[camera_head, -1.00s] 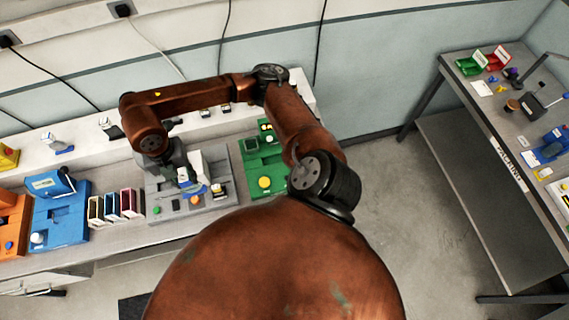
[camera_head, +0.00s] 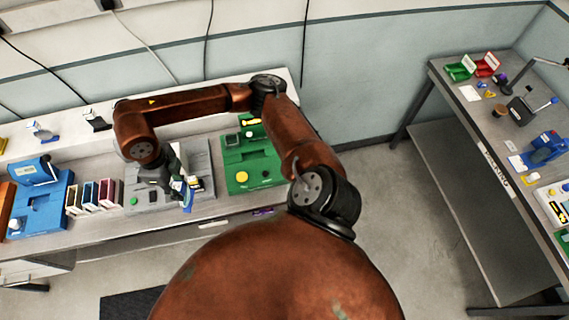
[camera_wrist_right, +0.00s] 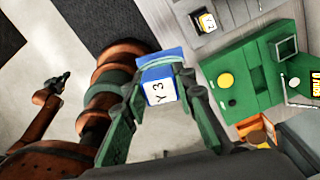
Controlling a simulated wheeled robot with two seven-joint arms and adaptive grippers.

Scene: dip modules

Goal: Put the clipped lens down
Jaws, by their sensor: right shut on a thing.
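My right gripper (camera_head: 180,189) is above the front part of the grey module (camera_head: 140,187) on the bench. In the right wrist view its dark green fingers (camera_wrist_right: 160,95) are closed on a small blue piece with a white face marked "Y3", which I take for the clipped lens (camera_wrist_right: 160,90). The blue of the lens also shows in the head view (camera_head: 188,199), partly hidden by the gripper. It looks held clear of the bench surface, near the front edge. An orange arm with a small dark gripper (camera_wrist_right: 50,89), apparently my left one, shows in the right wrist view; its jaws are too small to read.
A green module (camera_head: 265,172) with a yellow button stands to the right of the grey one. Several coloured cartridges (camera_head: 95,195) and a blue module (camera_head: 42,205) stand to the left. A packing table (camera_head: 470,95) is across the floor at right.

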